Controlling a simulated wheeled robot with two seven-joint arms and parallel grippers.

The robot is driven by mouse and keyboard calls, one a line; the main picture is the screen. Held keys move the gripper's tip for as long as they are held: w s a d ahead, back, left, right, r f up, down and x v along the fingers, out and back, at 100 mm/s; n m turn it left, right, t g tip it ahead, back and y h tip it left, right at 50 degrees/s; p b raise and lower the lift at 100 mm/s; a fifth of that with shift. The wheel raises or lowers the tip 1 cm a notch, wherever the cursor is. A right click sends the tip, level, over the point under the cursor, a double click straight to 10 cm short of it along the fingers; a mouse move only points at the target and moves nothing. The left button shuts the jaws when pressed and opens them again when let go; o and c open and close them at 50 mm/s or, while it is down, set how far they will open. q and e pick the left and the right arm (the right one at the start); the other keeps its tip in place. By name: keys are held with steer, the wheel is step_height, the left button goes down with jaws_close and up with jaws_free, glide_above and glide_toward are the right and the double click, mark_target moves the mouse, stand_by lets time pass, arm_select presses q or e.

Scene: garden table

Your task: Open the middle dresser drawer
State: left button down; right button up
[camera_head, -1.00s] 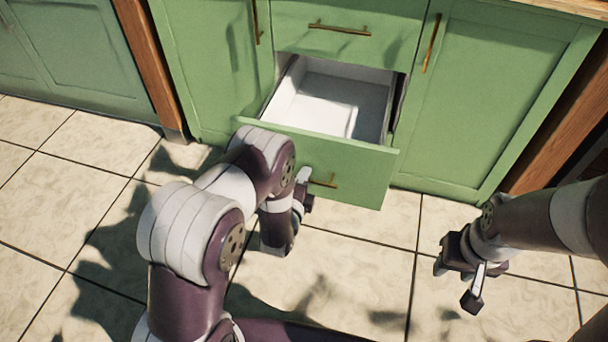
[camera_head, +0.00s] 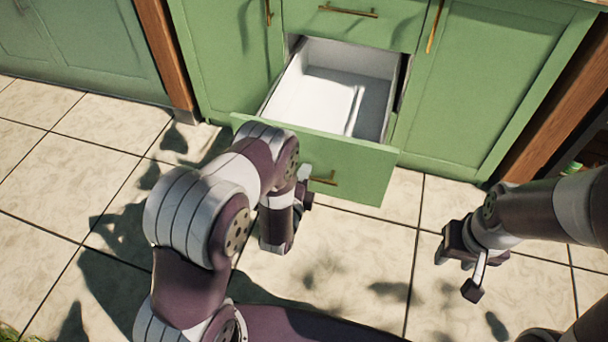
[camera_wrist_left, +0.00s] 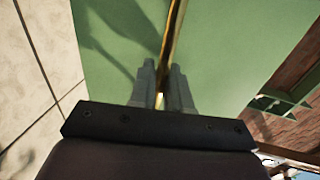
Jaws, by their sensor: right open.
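The green middle dresser drawer (camera_head: 350,175) stands pulled out, its white inside (camera_head: 315,90) showing empty. Its brass handle (camera_head: 324,181) is on the front panel and also shows in the left wrist view (camera_wrist_left: 172,45). My left gripper (camera_head: 305,187) is at the left part of this handle. In the left wrist view its fingers (camera_wrist_left: 163,88) are closed in around the brass bar. In the head view my arm hides the left side of the drawer front. My right gripper (camera_head: 462,268) is open and empty above the floor, to the right of the drawer and apart from it.
The top drawer (camera_head: 350,25) is shut above. Green cabinet doors flank the drawer on the left (camera_head: 225,60) and right (camera_head: 490,90). Wooden posts stand at the left (camera_head: 165,50) and right (camera_head: 550,110). The tiled floor (camera_head: 350,250) before the drawer is clear.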

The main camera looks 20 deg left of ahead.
arm_select(q)
steer(key=c, duration=1.3)
jaws_free()
steer(key=shift+s+r, duration=0.1)
steer(key=shift+s, duration=0.15)
steer(key=s+r+p, duration=0.2)
steer(key=s+p, duration=0.2)
steer(key=s, duration=0.8)
steer(key=shift+a+r+p, duration=0.15)
steer(key=shift+a+p, duration=0.05)
steer(key=shift+p, duration=0.1)
